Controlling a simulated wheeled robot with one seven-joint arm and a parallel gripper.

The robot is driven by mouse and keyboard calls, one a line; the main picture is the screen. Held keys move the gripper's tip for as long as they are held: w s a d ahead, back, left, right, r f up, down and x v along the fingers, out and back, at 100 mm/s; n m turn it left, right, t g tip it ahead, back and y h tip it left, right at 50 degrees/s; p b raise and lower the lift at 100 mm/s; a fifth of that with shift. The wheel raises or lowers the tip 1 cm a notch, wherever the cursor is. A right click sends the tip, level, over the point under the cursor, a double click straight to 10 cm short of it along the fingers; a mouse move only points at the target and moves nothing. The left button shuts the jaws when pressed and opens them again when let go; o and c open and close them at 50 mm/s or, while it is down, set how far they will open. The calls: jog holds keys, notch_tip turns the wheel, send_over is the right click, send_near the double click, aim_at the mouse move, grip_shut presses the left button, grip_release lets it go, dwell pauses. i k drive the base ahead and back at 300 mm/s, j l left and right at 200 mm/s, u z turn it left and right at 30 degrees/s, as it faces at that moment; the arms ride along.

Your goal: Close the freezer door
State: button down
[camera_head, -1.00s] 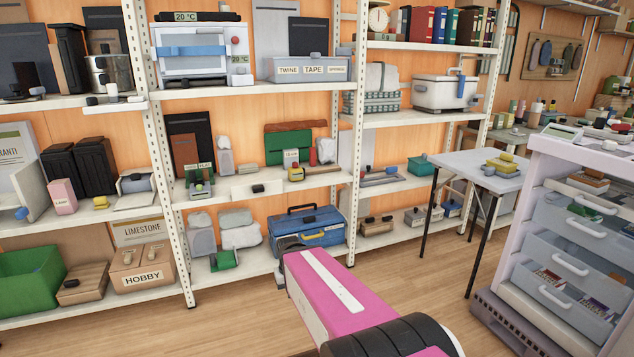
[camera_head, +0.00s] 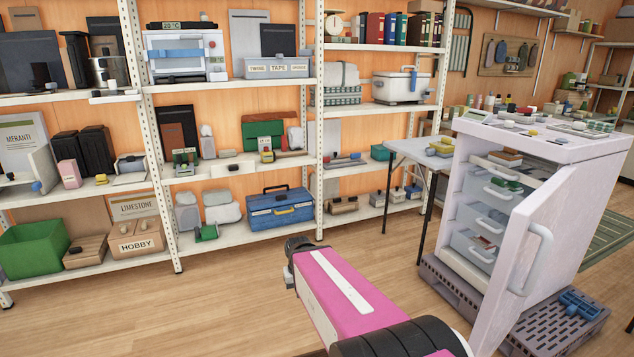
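The white upright freezer (camera_head: 590,150) stands at the right on a grey slatted base. Its door (camera_head: 511,270) hangs wide open toward me, with a pale vertical handle (camera_head: 534,258) on its outer face. Clear drawers (camera_head: 482,219) show inside, left of the door. My pink arm reaches in from the bottom centre. My gripper (camera_head: 292,262) is at the arm's dark far end, over bare floor left of the freezer and well apart from the door. Its fingers are too small and hidden to tell open from shut.
A small folding table (camera_head: 418,151) stands just left of the freezer. Small items lie on the freezer top. A blue object (camera_head: 580,305) lies on the slatted base (camera_head: 543,300) right of the door. Loaded shelves (camera_head: 235,239) line the back wall. The wooden floor (camera_head: 210,310) in front is clear.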

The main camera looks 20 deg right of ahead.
aim_at(526, 244)
jog(key=k+l+z, duration=0.75)
jog(key=l+z, duration=0.2)
jog(key=k+l+z, duration=0.3)
jog(key=l+z, duration=0.3)
jog(key=l, duration=0.2)
